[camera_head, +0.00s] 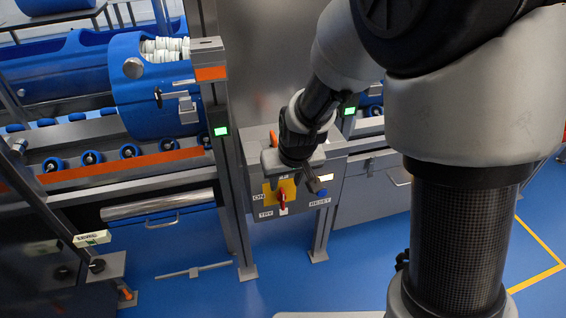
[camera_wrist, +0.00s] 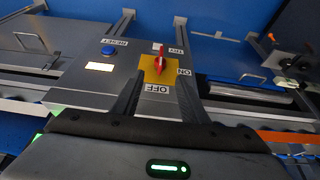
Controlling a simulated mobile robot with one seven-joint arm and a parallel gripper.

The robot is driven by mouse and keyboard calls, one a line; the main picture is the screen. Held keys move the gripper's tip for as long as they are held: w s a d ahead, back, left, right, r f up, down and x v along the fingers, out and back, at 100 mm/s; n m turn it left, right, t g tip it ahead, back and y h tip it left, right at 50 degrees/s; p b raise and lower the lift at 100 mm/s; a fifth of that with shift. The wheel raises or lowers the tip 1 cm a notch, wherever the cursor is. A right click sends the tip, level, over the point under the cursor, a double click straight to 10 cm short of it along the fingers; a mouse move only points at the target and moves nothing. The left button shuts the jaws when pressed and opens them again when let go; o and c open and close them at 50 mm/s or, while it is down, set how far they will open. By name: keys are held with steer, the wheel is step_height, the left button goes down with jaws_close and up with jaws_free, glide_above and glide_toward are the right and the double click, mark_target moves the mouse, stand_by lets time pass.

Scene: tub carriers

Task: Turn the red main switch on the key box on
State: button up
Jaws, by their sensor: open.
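The key box (camera_head: 300,206) is a grey box on a steel stand, with ON, TRY and RESET labels on its face. Its red main switch (camera_head: 283,202) sits on a yellow plate. The red handle lies about upright in the head view, its lower end right of the TRY label. In the wrist view the red switch (camera_wrist: 160,61) shows above the OFF label (camera_wrist: 157,88), with ON to its right. My gripper (camera_head: 292,182) is open in front of the box, partly covering its top. In the wrist view its fingers (camera_wrist: 160,77) stand apart, the switch showing beyond them, not gripped.
A blue button (camera_wrist: 108,50) and a lit display (camera_wrist: 100,67) are beside the switch. A blue tub (camera_head: 150,95) rests on a roller carrier at left. Steel posts (camera_head: 222,150) flank the box. Blue floor (camera_head: 330,285) is open in front.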

mark_target(282, 192)
steer(key=b+x, duration=0.1)
steer(key=x, duration=0.8)
steer(key=shift+w+f+b, duration=0.15)
steer(key=shift+b, duration=0.15)
jaws_close()
steer(key=shift+a, duration=0.1)
